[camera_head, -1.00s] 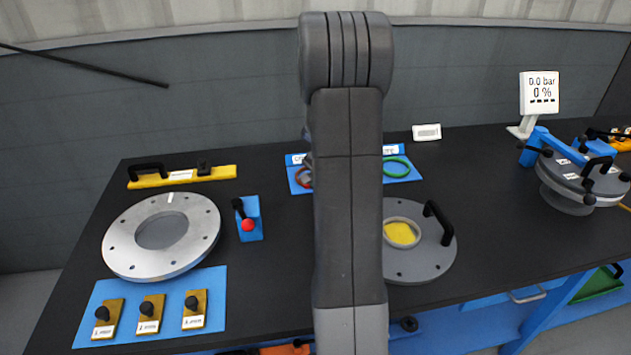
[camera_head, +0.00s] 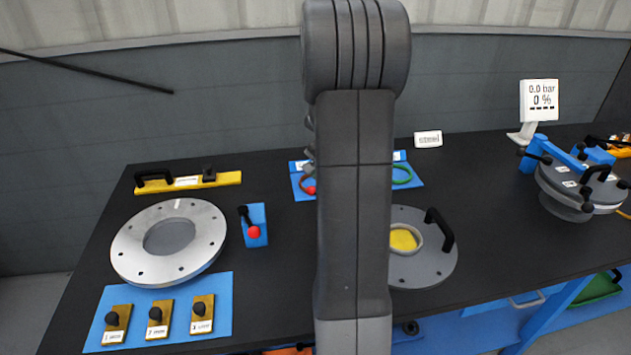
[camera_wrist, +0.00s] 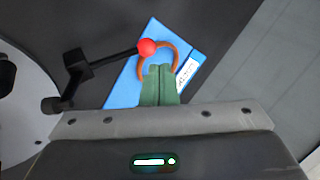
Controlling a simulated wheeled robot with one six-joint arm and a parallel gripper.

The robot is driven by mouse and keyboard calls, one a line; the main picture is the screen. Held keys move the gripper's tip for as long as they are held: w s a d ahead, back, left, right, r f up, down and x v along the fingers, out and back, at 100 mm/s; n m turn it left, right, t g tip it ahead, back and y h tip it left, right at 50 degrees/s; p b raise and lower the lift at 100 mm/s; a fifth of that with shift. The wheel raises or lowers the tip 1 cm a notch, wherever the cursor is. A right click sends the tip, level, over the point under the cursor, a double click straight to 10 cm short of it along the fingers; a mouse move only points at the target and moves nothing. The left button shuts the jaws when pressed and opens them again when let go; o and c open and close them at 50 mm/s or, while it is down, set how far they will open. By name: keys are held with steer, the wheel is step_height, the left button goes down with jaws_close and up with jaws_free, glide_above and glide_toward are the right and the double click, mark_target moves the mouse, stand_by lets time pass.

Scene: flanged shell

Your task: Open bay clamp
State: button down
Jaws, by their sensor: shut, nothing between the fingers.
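A black lever with a red ball (camera_wrist: 147,47) at its end shows in the wrist view, its black block (camera_wrist: 76,64) to the left. My gripper (camera_wrist: 158,68) has green fingers shut and empty, with the tips just below and right of the red ball; I cannot tell whether they touch. In the head view my arm hides the gripper and most of that area; a red spot (camera_head: 311,190) beside the arm looks like the same ball. Another lever with a red ball (camera_head: 254,232) stands on a small blue plate. Neither lever is labelled as the bay clamp.
A brown ring (camera_wrist: 138,67) lies on a blue mat (camera_wrist: 124,88) under the fingers. A pale flange (camera_head: 209,226), a grey lid (camera_head: 436,270) with a black handle and several labelled knobs occupy the table. Open black tabletop (camera_head: 490,220) lies right of the lid.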

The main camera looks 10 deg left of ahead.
step_height(320, 180, up, 7)
steer(key=s, duration=0.1)
steer(key=shift+s+d+f, duration=0.15)
steer(key=shift+d, duration=0.05)
step_height(320, 180, down, 7)
steer(key=w, duration=0.2)
steer(key=s+d+t+y+b, duration=0.1)
steer(key=s+d+y+b, duration=0.2)
steer(key=d+b, duration=0.5)
steer(key=shift+s+d+r+t+y+b, duration=0.3)
steer(key=shift+s+r+t+y+b, duration=0.15)
steer(key=shift+b, duration=0.35)
steer(key=shift+w+a+f, duration=0.1)
stand_by(0.3)
